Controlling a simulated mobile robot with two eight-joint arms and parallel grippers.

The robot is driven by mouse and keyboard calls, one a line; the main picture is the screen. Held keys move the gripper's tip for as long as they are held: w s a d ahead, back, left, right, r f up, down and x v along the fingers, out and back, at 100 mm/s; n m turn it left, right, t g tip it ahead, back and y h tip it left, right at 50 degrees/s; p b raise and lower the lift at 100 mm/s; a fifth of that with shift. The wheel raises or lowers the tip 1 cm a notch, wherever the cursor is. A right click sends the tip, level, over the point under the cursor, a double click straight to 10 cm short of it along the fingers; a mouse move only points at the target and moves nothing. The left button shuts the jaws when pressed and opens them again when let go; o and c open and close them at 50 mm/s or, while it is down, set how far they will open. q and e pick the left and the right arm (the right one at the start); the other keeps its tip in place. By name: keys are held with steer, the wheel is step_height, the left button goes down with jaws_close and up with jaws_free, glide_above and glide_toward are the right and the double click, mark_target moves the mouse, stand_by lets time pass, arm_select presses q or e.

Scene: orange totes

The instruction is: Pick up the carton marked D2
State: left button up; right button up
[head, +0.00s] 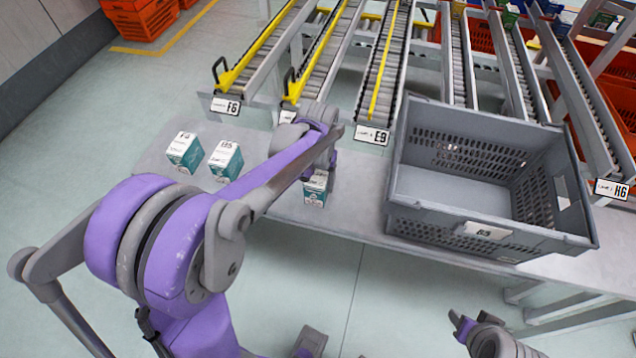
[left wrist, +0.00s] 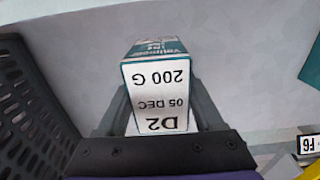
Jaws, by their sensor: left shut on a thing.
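The white and teal carton marked D2 (left wrist: 158,95) shows in the left wrist view, its printed top upside down to the camera. In the head view the same carton (head: 315,190) is at the front edge of the grey table, partly hidden by my left arm. My left gripper (head: 321,172) is over it, with one finger on each side of the carton in the left wrist view (left wrist: 157,108), shut on it. I cannot tell whether the carton touches the table. My right gripper (head: 462,326) is low at the bottom right, away from the table; its jaws are unclear.
Two similar cartons, one (head: 184,152) and another marked B5 (head: 225,160), stand on the table (head: 262,150) to the left. A large empty grey crate (head: 490,225) stands just right of the D2 carton. Roller lanes (head: 385,70) run behind the table.

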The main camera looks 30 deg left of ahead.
arm_select(q)
jaws_close()
steer(key=shift+r, duration=0.15)
